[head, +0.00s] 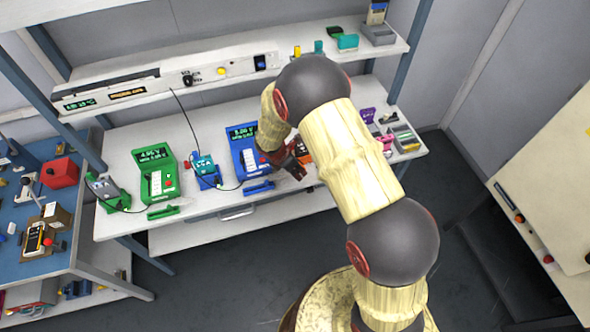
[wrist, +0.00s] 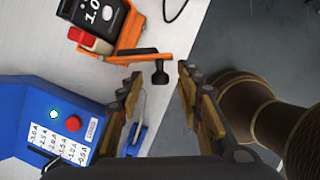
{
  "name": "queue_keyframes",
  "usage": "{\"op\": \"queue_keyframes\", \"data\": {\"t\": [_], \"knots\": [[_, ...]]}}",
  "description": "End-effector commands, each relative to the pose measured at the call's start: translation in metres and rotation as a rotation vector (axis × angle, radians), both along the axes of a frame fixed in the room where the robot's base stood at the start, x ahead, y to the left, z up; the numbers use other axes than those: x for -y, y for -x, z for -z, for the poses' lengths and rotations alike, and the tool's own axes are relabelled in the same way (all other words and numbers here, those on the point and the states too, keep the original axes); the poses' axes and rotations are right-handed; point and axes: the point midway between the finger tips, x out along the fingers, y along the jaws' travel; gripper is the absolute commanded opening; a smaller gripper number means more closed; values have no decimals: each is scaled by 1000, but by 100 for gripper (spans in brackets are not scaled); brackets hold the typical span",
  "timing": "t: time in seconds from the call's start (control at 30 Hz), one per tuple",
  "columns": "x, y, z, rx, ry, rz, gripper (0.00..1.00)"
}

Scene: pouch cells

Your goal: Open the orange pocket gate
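The orange pocket gate (wrist: 140,54) is a flat orange bar at the top of the wrist view, along the edge of an orange unit. A black knob (wrist: 159,76) stands on its outer end. My gripper (wrist: 160,82) is open, its two fingertips on either side of the knob in this view, with visible gaps. I cannot tell whether the fingers are down at the knob's height. In the head view, my gripper (head: 298,163) is over the bench front, and only a bit of the orange unit (head: 302,151) shows behind it; my arm hides the rest.
A blue unit (wrist: 45,122) with a labelled panel is beside my gripper; it also shows in the head view (head: 243,152). A green unit (head: 157,174) stands further left. Purple and grey items (head: 404,138) are to the right. A shelf (head: 215,66) runs above the bench.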

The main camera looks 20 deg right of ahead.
Motion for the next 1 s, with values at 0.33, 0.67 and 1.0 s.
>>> {"op": "queue_keyframes", "data": {"t": [0.33, 0.67, 1.0], "knots": [[0, 0, 0, 0, 0, 0, 20], [0, 0, 0, 0, 0, 0, 1], [0, 0, 0, 0, 0, 0, 0]]}}
